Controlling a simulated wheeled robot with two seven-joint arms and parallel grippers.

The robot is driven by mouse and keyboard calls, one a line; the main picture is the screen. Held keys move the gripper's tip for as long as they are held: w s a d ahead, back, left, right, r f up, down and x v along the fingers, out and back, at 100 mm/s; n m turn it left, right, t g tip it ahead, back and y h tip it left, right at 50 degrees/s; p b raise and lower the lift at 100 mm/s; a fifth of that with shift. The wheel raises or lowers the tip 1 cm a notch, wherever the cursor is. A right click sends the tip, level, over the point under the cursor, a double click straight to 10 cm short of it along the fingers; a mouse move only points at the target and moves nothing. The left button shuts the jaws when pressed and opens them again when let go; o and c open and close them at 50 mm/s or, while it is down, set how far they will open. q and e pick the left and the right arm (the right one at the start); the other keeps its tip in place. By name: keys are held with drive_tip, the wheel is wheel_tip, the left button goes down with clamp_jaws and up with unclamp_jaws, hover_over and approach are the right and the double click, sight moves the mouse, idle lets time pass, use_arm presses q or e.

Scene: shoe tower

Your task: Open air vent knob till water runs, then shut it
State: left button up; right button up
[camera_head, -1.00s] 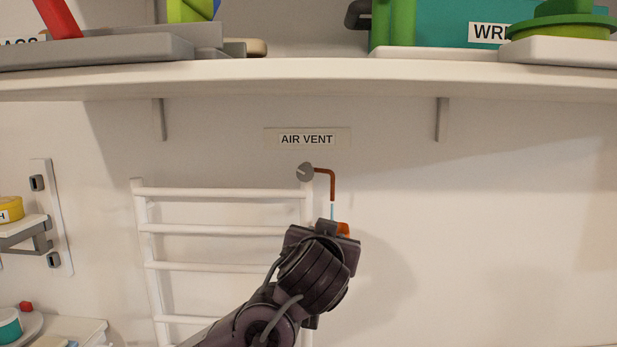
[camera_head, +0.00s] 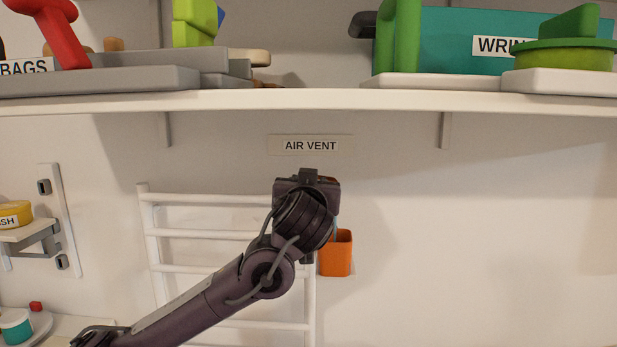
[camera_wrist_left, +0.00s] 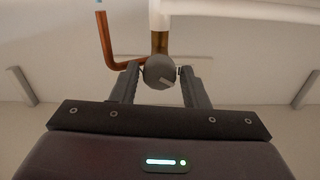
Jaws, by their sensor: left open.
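My left gripper (camera_wrist_left: 161,80) is open, with one finger on each side of the knob. In the head view my left gripper and wrist (camera_head: 307,195) hide the knob and pipe. An orange cup (camera_head: 336,254) is below and right of the wrist. My right gripper is not in view.
The white towel radiator (camera_head: 215,235) is on the wall behind my arm. The AIR VENT sign (camera_head: 311,146) is above my gripper, under a long white shelf (camera_head: 310,102) holding several items. The wall to the right is clear.

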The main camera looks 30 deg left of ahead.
use_arm(q)
drive_tip(key=shift+w, duration=0.15)
drive_tip(key=c, duration=0.7)
drive_tip(key=shift+m+b, duration=1.1)
drive_tip(key=shift+m, duration=5)
